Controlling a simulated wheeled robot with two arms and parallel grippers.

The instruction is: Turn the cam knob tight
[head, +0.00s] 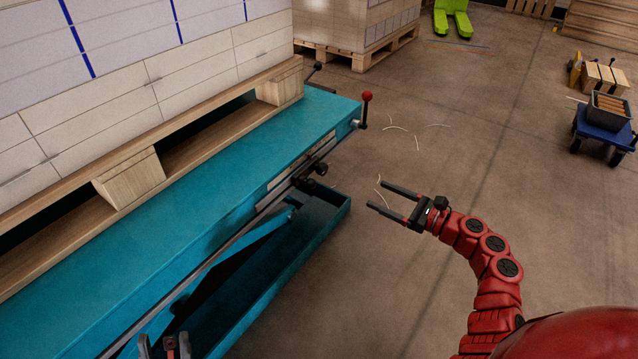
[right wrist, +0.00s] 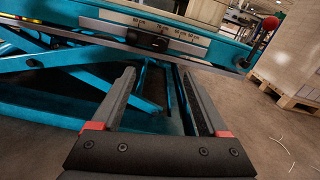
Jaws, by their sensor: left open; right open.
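The black cam knob (head: 320,169) sits on a dark clamp block on the rail along the side of the teal lift table (head: 215,200). In the right wrist view the black block (right wrist: 150,41) shows beyond the fingertips, beside a scale strip; the knob's shape is hard to make out there. My right gripper (head: 376,195) is open and empty, to the right of the knob and apart from it. Its spread fingers (right wrist: 157,75) point towards the rail in the right wrist view. My left gripper (head: 164,346) is open at the bottom edge, only partly in view.
A lever with a red ball (head: 367,97) stands at the table's corner. A wooden pallet (head: 130,178) with stacked white reams lies on the table. Another loaded pallet (head: 365,58) stands behind. A blue cart (head: 600,130) is far right. The floor beside the table is mostly clear.

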